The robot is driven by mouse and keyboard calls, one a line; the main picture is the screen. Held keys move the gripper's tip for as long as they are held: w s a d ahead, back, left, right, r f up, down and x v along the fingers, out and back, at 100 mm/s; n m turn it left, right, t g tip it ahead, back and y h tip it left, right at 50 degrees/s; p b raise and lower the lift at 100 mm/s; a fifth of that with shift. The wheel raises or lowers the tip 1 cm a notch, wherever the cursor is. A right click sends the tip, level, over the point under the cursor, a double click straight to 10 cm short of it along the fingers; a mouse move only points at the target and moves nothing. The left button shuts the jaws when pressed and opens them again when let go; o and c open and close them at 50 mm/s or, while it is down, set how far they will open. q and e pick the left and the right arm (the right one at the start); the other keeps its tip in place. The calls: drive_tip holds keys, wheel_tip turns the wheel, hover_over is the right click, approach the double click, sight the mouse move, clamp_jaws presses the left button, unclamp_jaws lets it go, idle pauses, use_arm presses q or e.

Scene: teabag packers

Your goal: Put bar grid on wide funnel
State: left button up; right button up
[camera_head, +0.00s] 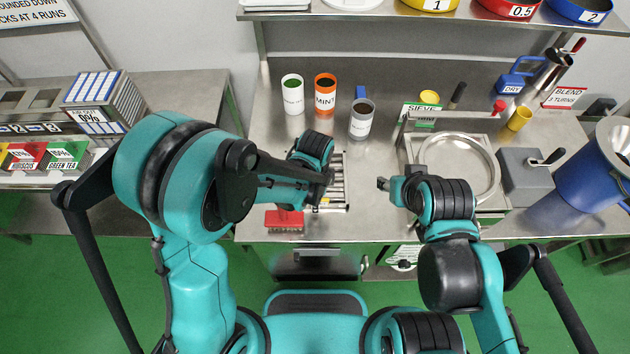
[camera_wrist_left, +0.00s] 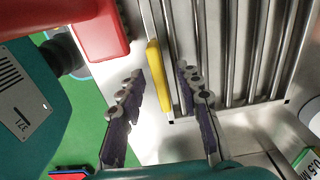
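The bar grid (camera_wrist_left: 237,50) is a metal frame of parallel bars with a yellow tab (camera_wrist_left: 158,76) on its near side. In the head view the grid (camera_head: 339,182) lies on the steel table, partly hidden by my left arm. My left gripper (camera_head: 325,188) is at its left side. In the left wrist view the left gripper (camera_wrist_left: 161,95) is open, its fingers on either side of the yellow tab with gaps. A wide round metal pan (camera_head: 487,170), seemingly the wide funnel, sits at the sieve station. My right gripper (camera_head: 384,184) is left of it; its fingers are unclear.
A red block (camera_head: 284,221) lies beside the grid, close to my left gripper. White (camera_head: 292,98), orange (camera_head: 325,95) and grey-white (camera_head: 361,122) canisters stand behind. A grey crank box (camera_head: 530,180) and blue drum (camera_head: 590,180) are at right.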

use_arm(q)
drive_tip(key=shift+f, duration=0.3)
clamp_jaws()
drive_tip(key=shift+r, duration=0.15)
